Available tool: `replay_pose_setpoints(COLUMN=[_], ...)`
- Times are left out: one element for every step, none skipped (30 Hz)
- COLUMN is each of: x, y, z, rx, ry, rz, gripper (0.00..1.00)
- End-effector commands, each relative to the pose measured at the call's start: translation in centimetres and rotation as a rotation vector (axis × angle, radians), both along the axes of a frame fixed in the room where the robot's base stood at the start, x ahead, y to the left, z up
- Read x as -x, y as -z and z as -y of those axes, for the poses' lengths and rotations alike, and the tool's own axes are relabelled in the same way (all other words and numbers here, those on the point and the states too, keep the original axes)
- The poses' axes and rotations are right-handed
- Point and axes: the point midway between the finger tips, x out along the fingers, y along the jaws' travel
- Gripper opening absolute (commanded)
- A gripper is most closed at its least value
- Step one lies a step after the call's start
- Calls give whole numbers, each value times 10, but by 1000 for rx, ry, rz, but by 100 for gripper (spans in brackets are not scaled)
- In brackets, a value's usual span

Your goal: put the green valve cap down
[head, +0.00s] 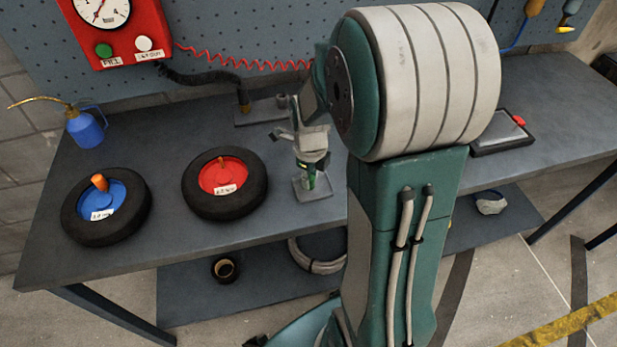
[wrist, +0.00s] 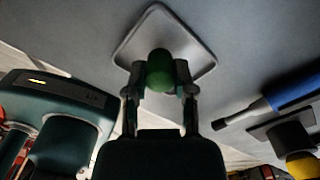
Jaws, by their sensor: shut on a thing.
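The green valve cap (wrist: 160,68) is held between the two fingers of my gripper (wrist: 160,78) in the wrist view. In the head view the cap (head: 311,181) shows small and green below my gripper (head: 312,165), which points down at the bench. A small grey square dish with a raised rim (head: 325,190) lies under the cap; in the wrist view the dish (wrist: 202,62) is behind the cap. I cannot tell whether the cap touches the dish.
A blue oil can (head: 84,128) is at the far left. A holder (head: 262,109) stands behind; a flat tray (head: 502,132) lies right.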

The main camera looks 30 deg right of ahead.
Motion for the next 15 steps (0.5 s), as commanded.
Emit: replay_pose_setpoints(x=[0,0,0,0,0,0,0,0,0,0,0,0,0,0,0], y=[4,4,5,4,4,4,4,4,4,5,6,5,5,5,5], z=[1,1,1,1,0,-1,-2,-2,-3,-3,-4,-4,-4,-4,-4], rx=[-1,0,0,1,1,3,4,4,4,5,5,6,6,6,5], ry=[2,2,2,2,2,1,1,1,1,1,1,1,1,1,1], rz=[0,1,2,3,2,3,2,2,2,1,1,2,2,2,1], gripper=[9,9,9,9,9,9,9,9,9,9,9,51,65,68,68])
